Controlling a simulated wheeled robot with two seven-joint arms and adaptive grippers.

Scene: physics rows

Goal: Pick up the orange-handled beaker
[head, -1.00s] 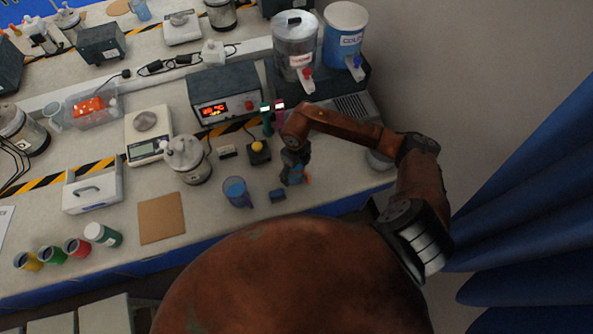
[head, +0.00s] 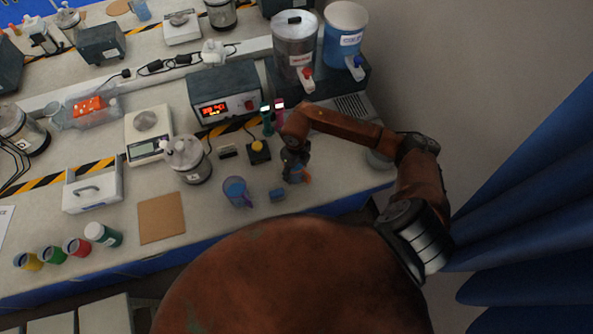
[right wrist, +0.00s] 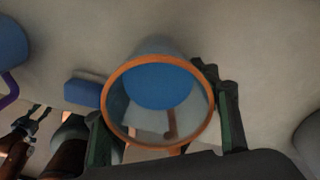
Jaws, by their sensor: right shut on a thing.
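The orange-handled beaker (right wrist: 145,130) shows in the right wrist view with an orange rim and blue contents. In the head view its orange handle (head: 306,177) sticks out beside my right gripper (head: 293,176), which hides most of the beaker. In the right wrist view the fingers of my right gripper (right wrist: 167,125) stand on both sides of the beaker, shut on it. The beaker is over the right part of the bench; I cannot tell whether its base touches the surface.
A purple-handled beaker (head: 236,191) and a small blue block (head: 277,195) stand just left of my right gripper. A yellow-button box (head: 258,151) is behind. A cork mat (head: 161,218) lies farther left. The bench front (head: 230,222) is near.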

